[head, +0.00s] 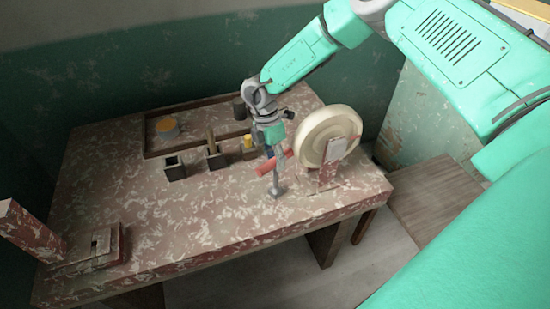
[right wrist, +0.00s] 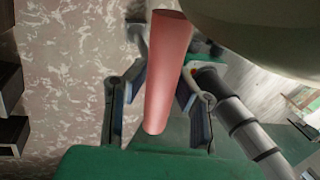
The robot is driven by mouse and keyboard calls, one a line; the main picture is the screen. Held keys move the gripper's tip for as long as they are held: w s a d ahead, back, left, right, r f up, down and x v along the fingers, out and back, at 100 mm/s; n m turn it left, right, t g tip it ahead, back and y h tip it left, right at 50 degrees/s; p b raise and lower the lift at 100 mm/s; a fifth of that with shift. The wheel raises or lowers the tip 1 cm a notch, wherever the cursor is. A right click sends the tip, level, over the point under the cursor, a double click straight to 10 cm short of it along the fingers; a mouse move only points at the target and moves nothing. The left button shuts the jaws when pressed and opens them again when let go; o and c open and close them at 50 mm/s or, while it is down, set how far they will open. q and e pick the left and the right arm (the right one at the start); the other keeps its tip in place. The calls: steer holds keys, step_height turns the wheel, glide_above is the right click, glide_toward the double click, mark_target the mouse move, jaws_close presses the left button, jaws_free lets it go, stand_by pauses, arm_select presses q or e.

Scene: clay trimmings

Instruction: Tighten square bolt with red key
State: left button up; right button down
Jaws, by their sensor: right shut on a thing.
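The red key has a red cross handle (head: 266,167) and a grey shaft that stands roughly upright over the table. My right gripper (head: 272,147) is shut on the red key, above the table and just left of the cream wheel. In the right wrist view the red handle (right wrist: 168,75) lies between the two fingers (right wrist: 157,88). A small grey metal piece (head: 278,192) sits on the table at the shaft's lower end. It may be the square bolt, but its shape is too small to tell, as is whether the key is seated on it. My left gripper is out of view.
The cream wheel (head: 316,139) stands close right of the key by a mottled upright block (head: 331,174). Several dark holders (head: 175,170) stand in a row to the left. The table's front middle is clear.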

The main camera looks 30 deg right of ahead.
steer(key=shift+s+d+f+m, duration=0.1)
steer(key=shift+s+f+m, duration=0.1)
steer(key=shift+m, duration=0.1)
steer(key=shift+r, duration=0.1)
steer(key=shift+r+m+y+p, duration=0.1)
steer(key=shift+m+y+p, duration=0.5)
steer(key=shift+m, duration=1.1)
steer(key=shift+c, duration=1.6)
jaws_free()
